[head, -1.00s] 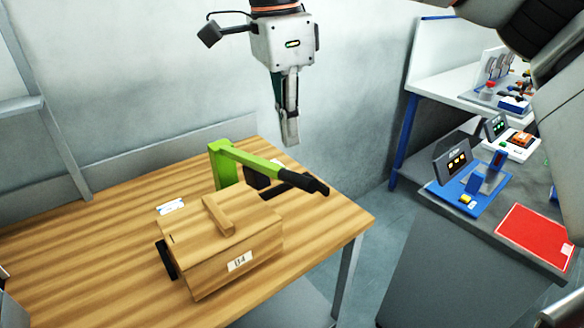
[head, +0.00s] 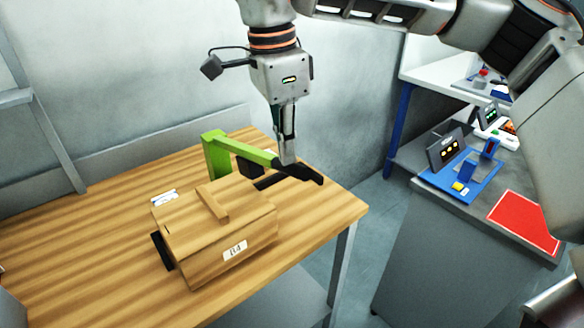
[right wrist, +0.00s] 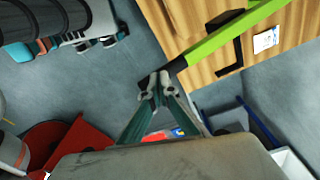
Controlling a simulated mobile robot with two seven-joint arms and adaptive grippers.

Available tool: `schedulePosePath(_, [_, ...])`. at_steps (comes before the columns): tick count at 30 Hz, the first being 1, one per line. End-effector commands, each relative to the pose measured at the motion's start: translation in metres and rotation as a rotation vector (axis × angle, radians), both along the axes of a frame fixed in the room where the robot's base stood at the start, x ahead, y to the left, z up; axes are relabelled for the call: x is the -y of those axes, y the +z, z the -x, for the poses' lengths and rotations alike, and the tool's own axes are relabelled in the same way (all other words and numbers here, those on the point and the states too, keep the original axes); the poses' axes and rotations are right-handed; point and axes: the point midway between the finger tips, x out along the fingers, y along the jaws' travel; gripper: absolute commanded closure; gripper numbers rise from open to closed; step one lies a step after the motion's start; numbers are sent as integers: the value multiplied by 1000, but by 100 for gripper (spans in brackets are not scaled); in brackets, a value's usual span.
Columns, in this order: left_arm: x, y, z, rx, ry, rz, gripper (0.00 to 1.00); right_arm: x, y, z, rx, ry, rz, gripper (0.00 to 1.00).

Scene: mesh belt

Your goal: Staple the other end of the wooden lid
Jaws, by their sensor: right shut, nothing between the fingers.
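In the right wrist view the green arm (right wrist: 218,40) crosses the upper right. My right gripper (head: 286,162) points down, shut and empty, its tips at or just over the handle in the head view; I cannot tell whether they touch. The tips also show in the right wrist view (right wrist: 157,82). My left gripper is not in view.
The wooden table (head: 90,240) has free room left of the box. A small white item (head: 165,196) lies behind the box. At right, a grey bench carries a blue fixture (head: 463,172) and a red mat (head: 523,220).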

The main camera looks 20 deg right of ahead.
Motion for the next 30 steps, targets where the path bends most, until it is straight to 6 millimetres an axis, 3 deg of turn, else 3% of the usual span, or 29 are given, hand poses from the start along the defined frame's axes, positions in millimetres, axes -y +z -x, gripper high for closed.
schedulePosePath(20, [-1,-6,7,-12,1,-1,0,1,-14,0,0,-1,0,100])
schedulePosePath(30, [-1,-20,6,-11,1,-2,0,1,-49,0,0,0,0,100])
